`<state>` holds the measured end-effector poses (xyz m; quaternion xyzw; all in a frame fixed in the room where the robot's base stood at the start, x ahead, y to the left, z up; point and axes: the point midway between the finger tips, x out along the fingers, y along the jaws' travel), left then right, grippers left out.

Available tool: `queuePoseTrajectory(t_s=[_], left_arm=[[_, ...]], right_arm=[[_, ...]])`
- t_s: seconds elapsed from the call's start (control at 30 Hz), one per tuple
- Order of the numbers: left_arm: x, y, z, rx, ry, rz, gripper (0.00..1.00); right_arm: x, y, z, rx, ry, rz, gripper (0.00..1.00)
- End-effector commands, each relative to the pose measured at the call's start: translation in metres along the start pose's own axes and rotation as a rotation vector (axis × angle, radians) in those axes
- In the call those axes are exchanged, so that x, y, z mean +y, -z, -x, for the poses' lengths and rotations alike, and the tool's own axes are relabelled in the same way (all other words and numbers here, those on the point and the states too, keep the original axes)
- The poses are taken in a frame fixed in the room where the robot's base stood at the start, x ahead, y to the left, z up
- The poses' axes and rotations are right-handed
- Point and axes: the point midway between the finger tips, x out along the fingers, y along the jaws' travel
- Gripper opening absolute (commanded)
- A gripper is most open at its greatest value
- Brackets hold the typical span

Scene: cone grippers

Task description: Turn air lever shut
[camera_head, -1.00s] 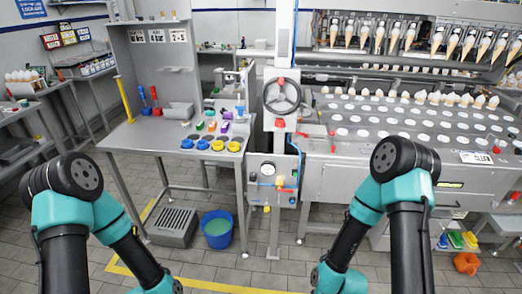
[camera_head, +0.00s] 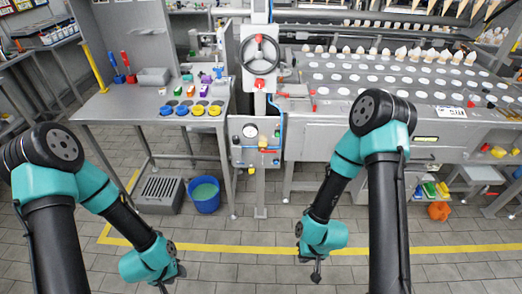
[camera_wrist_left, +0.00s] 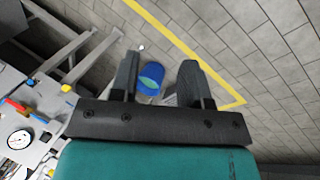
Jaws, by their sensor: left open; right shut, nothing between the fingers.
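The air panel, with a white round gauge (camera_head: 250,131), sits low on the post between the bench and the machine. Small yellow and red parts (camera_head: 268,150) sit right of and below the gauge; which one is the air lever I cannot tell. The gauge also shows at the left edge of the left wrist view (camera_wrist_left: 19,139), with a red bar-shaped part (camera_wrist_left: 14,106) near it. My left gripper (camera_wrist_left: 157,80) is open and empty, well apart from the panel. My right gripper (camera_head: 316,271) is shut and empty, low over the floor in front of the machine.
A blue bucket (camera_head: 204,195) and a grey crate (camera_head: 160,195) stand on the floor under the bench (camera_head: 110,105). The tiled floor in front, with a yellow line (camera_head: 215,247), is clear.

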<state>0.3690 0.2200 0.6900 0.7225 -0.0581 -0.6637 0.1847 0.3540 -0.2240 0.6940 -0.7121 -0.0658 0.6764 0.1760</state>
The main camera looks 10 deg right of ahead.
Motion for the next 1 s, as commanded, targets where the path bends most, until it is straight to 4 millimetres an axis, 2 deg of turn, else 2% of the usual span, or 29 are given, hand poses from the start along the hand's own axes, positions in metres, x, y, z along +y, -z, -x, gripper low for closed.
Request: queuePoseTrajectory(t_s=[0.17, 0.27, 0.3, 0.37, 0.4, 0.47, 0.53, 0.6, 0.7, 0.8, 0.9, 1.0], left_arm=[[0.036, 0.064, -0.033, 0.171, -0.049, 0.070, 0.43], [0.075, 0.116, -0.056, 0.316, -0.131, 0.140, 0.43], [0.095, 0.137, -0.064, 0.374, -0.177, 0.172, 0.43], [0.125, 0.165, -0.074, 0.453, -0.259, 0.219, 0.43], [0.147, 0.182, -0.080, 0.501, -0.320, 0.250, 0.43], [0.181, 0.205, -0.087, 0.563, -0.423, 0.294, 0.43], [0.223, 0.226, -0.093, 0.618, -0.557, 0.344, 0.43], [0.265, 0.242, -0.097, 0.653, -0.700, 0.392, 0.43], [0.318, 0.254, -0.097, 0.668, -0.897, 0.448, 0.43], [0.353, 0.259, -0.096, 0.658, -1.043, 0.486, 0.43], [0.371, 0.259, -0.094, 0.645, -1.121, 0.505, 0.43], [0.375, 0.260, -0.093, 0.641, -1.141, 0.511, 0.43]], right_arm=[[0.000, 0.000, 0.000, 0.000, 0.000, 0.000, 0.00], [0.000, 0.000, 0.000, 0.000, 0.000, 0.000, 0.00], [0.000, 0.000, 0.000, 0.000, 0.000, 0.000, 0.00], [0.000, 0.000, 0.000, 0.000, 0.000, 0.000, 0.00], [0.000, 0.000, 0.000, 0.000, 0.000, 0.000, 0.00], [0.000, 0.000, 0.000, 0.000, 0.000, 0.000, 0.00], [0.000, 0.000, 0.000, 0.000, 0.000, 0.000, 0.00], [0.000, 0.000, 0.000, 0.000, 0.000, 0.000, 0.00], [0.000, 0.000, 0.000, 0.000, 0.000, 0.000, 0.00], [0.000, 0.000, 0.000, 0.000, 0.000, 0.000, 0.00], [0.000, 0.000, 0.000, 0.000, 0.000, 0.000, 0.00], [0.000, 0.000, 0.000, 0.000, 0.000, 0.000, 0.00]])
